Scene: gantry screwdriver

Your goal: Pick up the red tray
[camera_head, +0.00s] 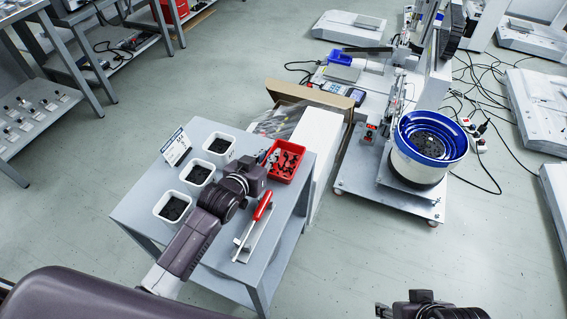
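The red tray (285,179) sits on the right back part of a small grey table and holds several small dark and grey parts. My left gripper (264,162) reaches over the table from the lower left, with its tip end at the tray's left side. The fingers are small and partly hidden by the wrist, so I cannot tell whether they are open, shut or touching the rim. The end of my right arm (430,306) shows at the bottom edge, cut off by the frame and away from the table; its fingers cannot be made out.
Three white bins (174,207) with dark contents line the table's left side, beside a small sign (176,147). A red-handled screwdriver (262,207) lies on a holder near the front right. A white box (318,140) and a blue-rimmed feeder machine (428,140) stand to the right.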

